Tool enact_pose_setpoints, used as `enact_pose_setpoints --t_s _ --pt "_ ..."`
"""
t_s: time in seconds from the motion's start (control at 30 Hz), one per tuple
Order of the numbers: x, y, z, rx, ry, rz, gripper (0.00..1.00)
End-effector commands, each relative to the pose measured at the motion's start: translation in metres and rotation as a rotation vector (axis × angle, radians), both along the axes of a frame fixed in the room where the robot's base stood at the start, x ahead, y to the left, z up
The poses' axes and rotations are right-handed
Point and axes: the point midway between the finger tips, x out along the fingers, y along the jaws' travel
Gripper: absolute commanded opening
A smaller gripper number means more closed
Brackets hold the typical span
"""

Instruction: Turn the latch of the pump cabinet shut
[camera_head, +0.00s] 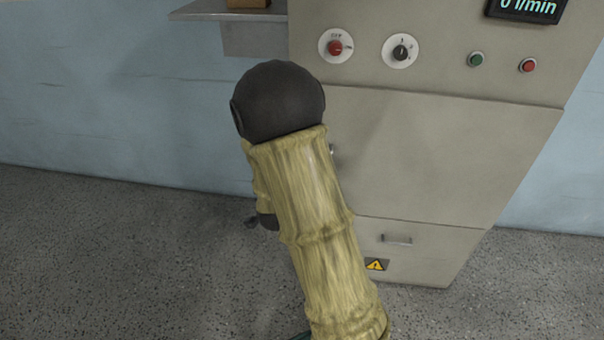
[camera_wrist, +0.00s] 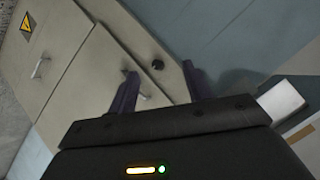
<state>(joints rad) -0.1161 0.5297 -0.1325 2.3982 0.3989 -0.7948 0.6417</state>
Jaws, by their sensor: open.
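The pump cabinet (camera_head: 430,160) stands right of centre in the head view, its door front (camera_wrist: 95,75) tilted in the wrist view. A small dark knob-like piece (camera_wrist: 157,65), which looks like the latch, sits on the strip beside the door. My gripper (camera_wrist: 158,72) is open and empty, its two dark fingers on either side of that piece in the picture. I cannot tell whether they touch it. A light door handle (camera_wrist: 146,96) shows between the fingers, below the dark piece. In the head view my arm hides the latch and my fingers.
The cabinet's upper panel has a red knob (camera_head: 335,47), a black knob (camera_head: 400,53), a green button (camera_head: 475,59) and a red button (camera_head: 527,65). A lower panel has a handle (camera_head: 396,240) and a warning sign (camera_head: 376,264). A shelf (camera_head: 225,12) juts out left. The floor (camera_head: 100,250) at left is clear.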

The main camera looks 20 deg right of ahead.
Motion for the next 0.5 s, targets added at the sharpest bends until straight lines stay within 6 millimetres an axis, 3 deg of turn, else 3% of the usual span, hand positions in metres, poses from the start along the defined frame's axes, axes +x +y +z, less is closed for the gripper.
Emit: enact_pose_setpoints --t_s 0.03,0.2,0.33,0.5 --pt "0.008 -0.008 -0.029 -0.003 -0.064 -0.052 0.50" --pt "0.025 -0.034 -0.065 -0.019 -0.320 -0.200 0.50" --pt "0.028 -0.045 -0.078 -0.040 -0.487 -0.257 0.50" --pt "0.028 -0.050 -0.078 -0.056 -0.589 -0.277 0.50"
